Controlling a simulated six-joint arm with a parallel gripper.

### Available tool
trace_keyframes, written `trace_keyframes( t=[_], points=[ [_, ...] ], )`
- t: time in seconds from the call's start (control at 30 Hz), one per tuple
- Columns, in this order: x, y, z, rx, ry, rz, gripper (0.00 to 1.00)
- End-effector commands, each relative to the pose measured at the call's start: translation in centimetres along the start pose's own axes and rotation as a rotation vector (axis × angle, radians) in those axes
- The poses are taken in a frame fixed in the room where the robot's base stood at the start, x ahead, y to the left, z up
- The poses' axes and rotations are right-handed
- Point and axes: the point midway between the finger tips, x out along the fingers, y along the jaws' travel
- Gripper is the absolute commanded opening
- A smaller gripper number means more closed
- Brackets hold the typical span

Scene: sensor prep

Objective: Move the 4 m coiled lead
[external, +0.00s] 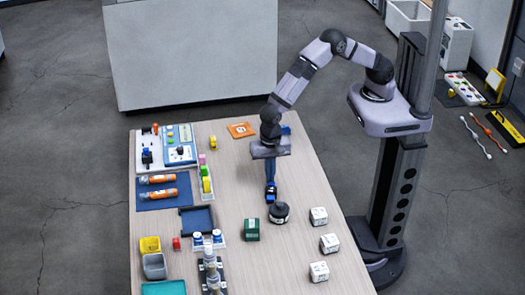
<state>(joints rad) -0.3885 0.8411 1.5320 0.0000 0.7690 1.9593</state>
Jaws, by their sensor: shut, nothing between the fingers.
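My gripper (270,193) points down over the middle of the table, its blue fingers together and empty. A dark round object (279,213) with a raised top sits on the table just below and right of the fingertips in the picture. It may be the coiled lead, but its label and length cannot be read. I cannot tell whether the fingertips touch it; they look close to it. No other plainly coiled lead can be made out on the table.
A green box (251,230) stands left of the dark object, white labelled boxes (319,216) to its right. A blue tray (197,220), a blue mat (164,192) with orange cylinders and bins (154,266) are at left. The table's far right is clear.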

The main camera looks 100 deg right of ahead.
Motion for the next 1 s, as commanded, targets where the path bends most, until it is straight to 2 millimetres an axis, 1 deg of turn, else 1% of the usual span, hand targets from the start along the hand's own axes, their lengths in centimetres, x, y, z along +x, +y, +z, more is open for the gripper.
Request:
trace_keyframes(
  t=[0.17,0.3,0.33,0.5,0.7,0.83,1.0],
  points=[
    [-0.1,0.0,-1.6,0.003,0.0,0.0,0.0],
    [-0.2,0.0,-3.9,0.005,0.0,0.001,0.0],
    [-0.5,-0.1,-4.0,0.003,-0.001,-0.004,0.0],
    [-3.9,-0.2,-3.7,0.0,-0.002,-0.006,0.0],
    [-7.3,-0.1,-3.7,0.0,-0.001,-0.004,0.0],
    [-8.8,-0.1,-3.7,0.0,-0.001,-0.003,0.0],
    [-9.8,0.0,-3.7,0.0,0.0,0.0,0.0]
  ],
)
